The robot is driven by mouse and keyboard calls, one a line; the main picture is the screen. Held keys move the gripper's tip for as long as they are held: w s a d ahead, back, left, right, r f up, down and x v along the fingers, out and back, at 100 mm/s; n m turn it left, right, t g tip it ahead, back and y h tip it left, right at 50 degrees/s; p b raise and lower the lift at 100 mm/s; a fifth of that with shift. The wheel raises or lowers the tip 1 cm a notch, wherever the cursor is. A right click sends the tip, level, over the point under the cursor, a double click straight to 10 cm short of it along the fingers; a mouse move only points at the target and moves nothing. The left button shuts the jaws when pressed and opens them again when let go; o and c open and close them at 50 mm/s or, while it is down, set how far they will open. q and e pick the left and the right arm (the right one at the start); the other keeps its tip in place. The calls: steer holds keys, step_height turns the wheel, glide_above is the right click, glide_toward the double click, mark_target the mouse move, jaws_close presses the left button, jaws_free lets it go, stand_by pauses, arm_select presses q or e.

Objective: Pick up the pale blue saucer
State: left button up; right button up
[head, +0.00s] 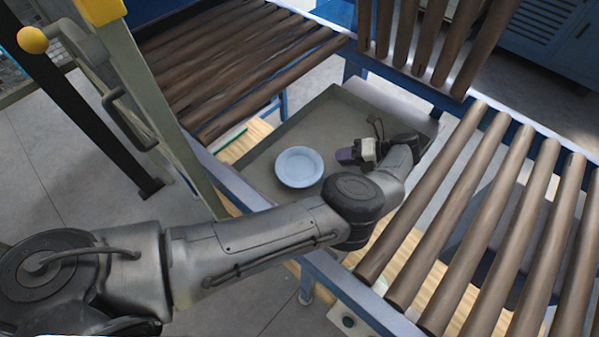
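The pale blue saucer (299,167) lies flat on a grey tray-like surface (262,170) between the roller sections. My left gripper (345,156) is just right of the saucer and appears apart from it. Its fingers point left toward the saucer, but they are small and dark, so I cannot tell if they are open or shut. Nothing is visibly held. My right gripper is not in view.
Brown roller conveyors stand at the upper left (235,60) and right (480,220). A post with a yellow knob (33,40) stands at the left. The tray is bare around the saucer, with raised edges.

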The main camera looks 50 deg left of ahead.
mark_target(322, 161)
arm_select(q)
steer(key=shift+x, duration=3.6)
steer(key=shift+d+f, duration=0.15)
steer(key=shift+c, duration=0.2)
jaws_close()
